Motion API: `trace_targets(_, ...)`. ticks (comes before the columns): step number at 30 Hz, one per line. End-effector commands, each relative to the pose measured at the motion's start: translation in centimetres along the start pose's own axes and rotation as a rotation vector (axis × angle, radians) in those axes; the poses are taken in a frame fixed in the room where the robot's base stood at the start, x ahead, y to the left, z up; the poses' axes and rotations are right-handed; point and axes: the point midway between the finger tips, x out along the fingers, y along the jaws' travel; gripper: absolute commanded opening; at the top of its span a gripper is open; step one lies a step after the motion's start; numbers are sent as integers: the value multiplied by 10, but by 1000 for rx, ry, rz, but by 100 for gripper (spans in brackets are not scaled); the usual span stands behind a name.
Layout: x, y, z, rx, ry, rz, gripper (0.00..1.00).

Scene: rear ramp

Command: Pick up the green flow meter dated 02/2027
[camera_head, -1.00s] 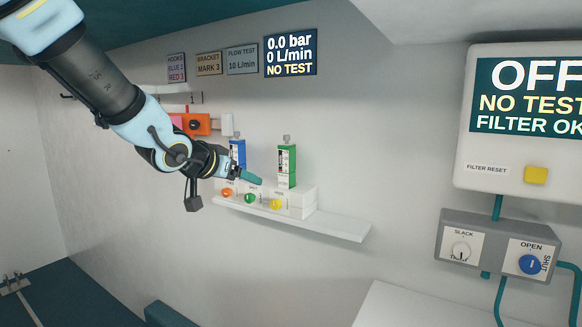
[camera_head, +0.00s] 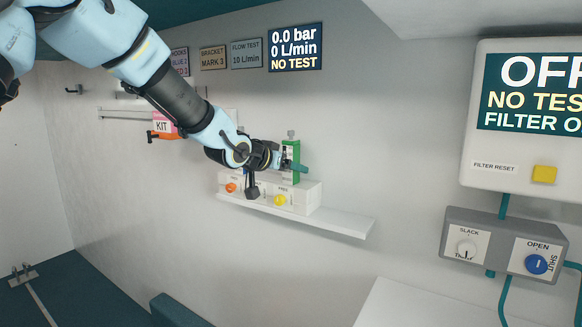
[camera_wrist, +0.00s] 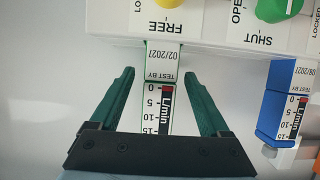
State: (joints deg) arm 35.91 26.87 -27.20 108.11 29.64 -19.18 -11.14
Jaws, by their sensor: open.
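The green flow meter (camera_head: 297,151) stands upright in the white valve block at the shelf, partly covered by my gripper (camera_head: 302,168). In the wrist view, which is upside down, the same green flow meter (camera_wrist: 162,62) shows a "TEST BY 02/2027" label and an L/min scale. My gripper (camera_wrist: 160,76) is open there, with one teal finger on each side of the meter and light gaps between. The blue flow meter (camera_wrist: 272,120) beside it reads 08/2027; my arm hides it in the head view.
The white valve block (camera_head: 312,198) has an orange and a yellow knob (camera_head: 280,200) in sight, below the meter. It sits on a white shelf (camera_head: 345,226). The yellow knob side reads FREE (camera_wrist: 165,26). A control box (camera_head: 500,245) is at right.

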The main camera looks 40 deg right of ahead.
Motion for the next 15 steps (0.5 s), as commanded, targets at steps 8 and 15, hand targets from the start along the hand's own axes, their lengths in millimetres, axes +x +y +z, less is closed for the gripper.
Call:
trace_targets(8,12,0,0,0,0,-1,80)
trace_targets(15,12,0,0,1,0,-1,63)
